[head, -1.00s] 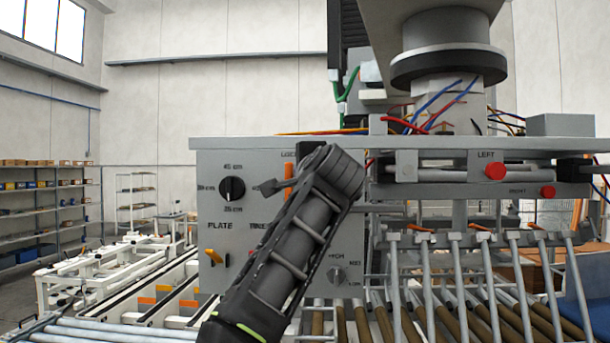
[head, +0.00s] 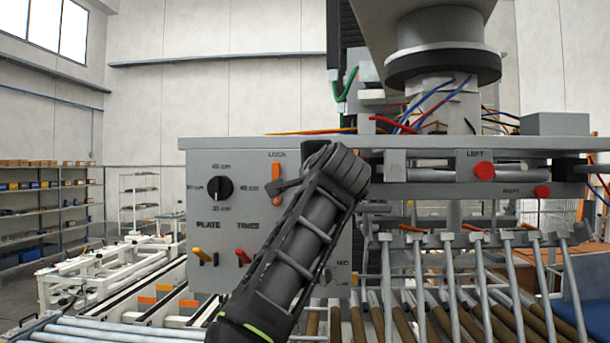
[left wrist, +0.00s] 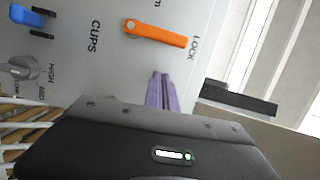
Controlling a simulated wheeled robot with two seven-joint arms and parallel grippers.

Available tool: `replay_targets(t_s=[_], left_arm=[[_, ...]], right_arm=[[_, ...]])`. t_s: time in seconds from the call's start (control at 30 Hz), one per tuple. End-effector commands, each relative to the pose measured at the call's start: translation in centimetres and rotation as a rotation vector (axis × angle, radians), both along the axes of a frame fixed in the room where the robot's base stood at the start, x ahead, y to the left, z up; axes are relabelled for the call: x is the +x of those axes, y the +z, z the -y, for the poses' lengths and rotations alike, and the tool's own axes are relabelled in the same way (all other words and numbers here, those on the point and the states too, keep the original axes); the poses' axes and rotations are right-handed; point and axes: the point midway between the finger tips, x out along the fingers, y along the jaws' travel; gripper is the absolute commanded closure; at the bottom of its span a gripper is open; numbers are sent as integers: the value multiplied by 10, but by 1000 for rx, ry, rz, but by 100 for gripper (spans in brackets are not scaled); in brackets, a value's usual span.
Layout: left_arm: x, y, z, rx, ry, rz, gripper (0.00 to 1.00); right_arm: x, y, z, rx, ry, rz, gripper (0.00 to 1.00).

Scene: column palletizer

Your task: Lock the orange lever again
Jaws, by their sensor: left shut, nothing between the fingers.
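The orange lever (head: 276,180) stands upright on the grey control panel (head: 200,165), just under the word LOCK. In the left wrist view the same orange lever (left wrist: 158,34) has its free end pointing to the LOCK label. My left gripper (left wrist: 160,90) shows purple fingers, shut and empty. They lie below the lever in that view, apart from it, which is to the lever's right on the panel. My right gripper is in neither current view.
A black block (left wrist: 238,97) sits at the panel's edge. A black knob (head: 220,188), a yellow lever (head: 205,257) and a red lever (head: 243,256) are on the panel. A blue lever (left wrist: 32,17) shows in the wrist view. Rollers (head: 400,320) lie at lower right.

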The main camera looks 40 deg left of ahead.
Motion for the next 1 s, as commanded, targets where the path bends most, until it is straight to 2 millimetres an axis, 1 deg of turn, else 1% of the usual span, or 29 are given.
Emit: replay_targets(t_s=[0.03, 0.1, 0.3, 0.4, 0.53, 0.7, 1.0], left_arm=[[-2, -1, 2, 0, 0, 2, 100], [-9, -3, 12, 0, -4, 4, 100], [-32, -4, 41, -1, -4, 3, 100], [-44, -3, 56, 0, -5, 4, 100], [-55, -2, 70, 1, -3, 1, 100], [-63, 0, 78, 0, 0, 1, 100], [-63, 0, 78, 0, 0, 0, 100]], right_arm=[[1, -3, 0, 0, -2, 1, 100], [1, -11, 0, 1, 0, 3, 100], [3, -26, -2, 7, 3, 9, 100], [3, -32, -2, 7, 4, 11, 100], [4, -36, -2, 8, 3, 12, 100], [4, -38, -2, 8, 3, 12, 100], [4, -38, -2, 8, 3, 13, 100]])
